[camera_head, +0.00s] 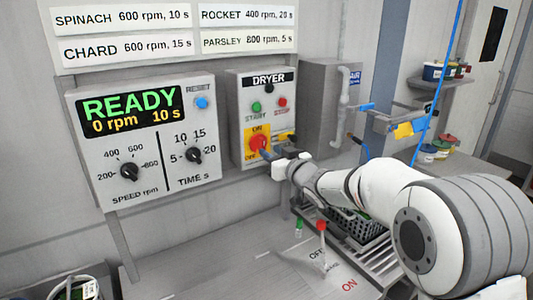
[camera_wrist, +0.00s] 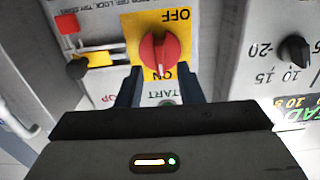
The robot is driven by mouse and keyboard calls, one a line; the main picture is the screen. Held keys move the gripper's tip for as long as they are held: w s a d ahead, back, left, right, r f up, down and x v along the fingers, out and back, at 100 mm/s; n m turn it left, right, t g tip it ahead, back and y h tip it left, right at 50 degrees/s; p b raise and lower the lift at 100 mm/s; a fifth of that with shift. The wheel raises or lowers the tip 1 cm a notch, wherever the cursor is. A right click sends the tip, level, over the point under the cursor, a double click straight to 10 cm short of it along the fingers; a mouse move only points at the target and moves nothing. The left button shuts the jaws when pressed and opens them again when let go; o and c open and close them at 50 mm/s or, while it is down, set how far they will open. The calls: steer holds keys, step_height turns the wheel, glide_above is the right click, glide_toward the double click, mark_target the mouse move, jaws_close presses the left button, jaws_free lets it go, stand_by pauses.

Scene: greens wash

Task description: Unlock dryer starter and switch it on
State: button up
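The dryer starter box (camera_head: 240,88) hangs on the wall with a red rotary switch (camera_head: 258,143) on a yellow plate marked ON and OFF. In the wrist view, inverted, the red switch (camera_wrist: 160,50) stands with its pale line running between OFF and ON, its end towards ON. A yellow slide with a black knob (camera_wrist: 78,68) sits beside the plate, near a red patch (camera_wrist: 68,23). My gripper (camera_wrist: 161,75) is open, its dark fingers on either side of the switch's lower part in the picture. Whether they touch it is unclear.
A green START button (camera_head: 256,107) and red STOP button (camera_head: 281,102) sit above the switch. The spinner panel (camera_head: 145,135) on the left reads READY. A bench with a red-knobbed lever (camera_head: 321,226) and a dark basket lies below my arm.

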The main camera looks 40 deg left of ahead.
steer(key=v, duration=0.3)
steer(key=shift+s+d+b, duration=0.15)
steer(key=shift+d+b, duration=0.1)
steer(key=shift+b, duration=0.1)
steer(key=w+d+m+t+h, duration=0.2)
steer(key=d+m+h, duration=0.3)
steer(key=d, duration=1.1)
steer(key=w+d+m+t+h, duration=0.25)
steer(key=d+h, duration=0.35)
steer(key=d, duration=0.9)
steer(key=s+d+f+m+g+h, duration=0.2)
steer(key=s+d, duration=0.4)
steer(key=d, duration=0.2)
steer(key=s+d+f+m+g+h, duration=0.2)
steer(key=s+d+f+h, duration=0.1)
steer(key=s+d, duration=0.3)
steer(key=s+d+f+m+g, duration=0.1)
steer(key=s+d, duration=0.3)
steer(key=s, duration=0.4)
steer(key=s+d+f+g, duration=0.3)
steer(key=s+d+f, duration=0.1)
steer(key=s, duration=0.4)
steer(key=shift+s+f+m, duration=0.25)
steer(key=shift+m, duration=0.1)
